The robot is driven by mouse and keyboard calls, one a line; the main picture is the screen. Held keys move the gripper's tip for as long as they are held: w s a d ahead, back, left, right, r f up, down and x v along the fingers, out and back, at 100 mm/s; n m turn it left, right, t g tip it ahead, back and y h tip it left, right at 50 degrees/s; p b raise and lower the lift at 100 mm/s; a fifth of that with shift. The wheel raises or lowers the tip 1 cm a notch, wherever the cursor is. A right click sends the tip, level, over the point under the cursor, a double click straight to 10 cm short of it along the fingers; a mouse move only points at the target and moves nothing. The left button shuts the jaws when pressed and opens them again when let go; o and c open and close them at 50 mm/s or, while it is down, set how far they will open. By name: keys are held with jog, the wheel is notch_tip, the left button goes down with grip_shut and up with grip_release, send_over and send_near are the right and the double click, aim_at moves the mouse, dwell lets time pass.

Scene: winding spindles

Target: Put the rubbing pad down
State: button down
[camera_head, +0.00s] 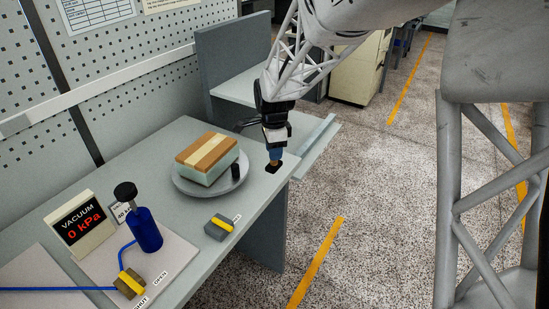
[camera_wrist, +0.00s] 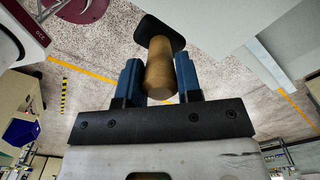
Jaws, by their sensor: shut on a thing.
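My gripper (camera_head: 274,151) is shut on the rubbing pad, seen in the wrist view as a tan cylindrical handle (camera_wrist: 160,76) between the blue fingers (camera_wrist: 158,64), with a flat dark pad at its far end. In the head view the dark pad (camera_head: 273,167) hangs below the fingers, near the bench's right edge. It appears clear of any surface, with floor behind it in the wrist view. A brown and cream layered block on a pale green base (camera_head: 207,160) sits on a round grey plate (camera_head: 190,191) to the left of my gripper.
A short black post (camera_head: 235,172) stands at the plate's right side. A grey block with a yellow stripe (camera_head: 219,228) lies in front. A blue bottle (camera_head: 146,230), a vacuum gauge reading 0 kPa (camera_head: 80,224) and a hosed valve (camera_head: 128,284) stand front left.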

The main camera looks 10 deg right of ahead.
jog(key=shift+s+d+f, duration=0.5)
jog(key=shift+d, duration=0.3)
jog(key=shift+s+d+f, duration=0.45)
jog(key=shift+d+f, duration=0.05)
jog(key=shift+d, duration=0.3)
jog(key=shift+w, duration=0.15)
jog(key=w+f, duration=0.1)
jog(key=w, duration=1.4)
jog(key=shift+w+d+f, duration=0.2)
jog(key=shift+w, duration=0.15)
jog(key=shift+f, duration=1.8)
jog(key=shift+f, duration=0.1)
jog(key=c, duration=0.8)
grip_release()
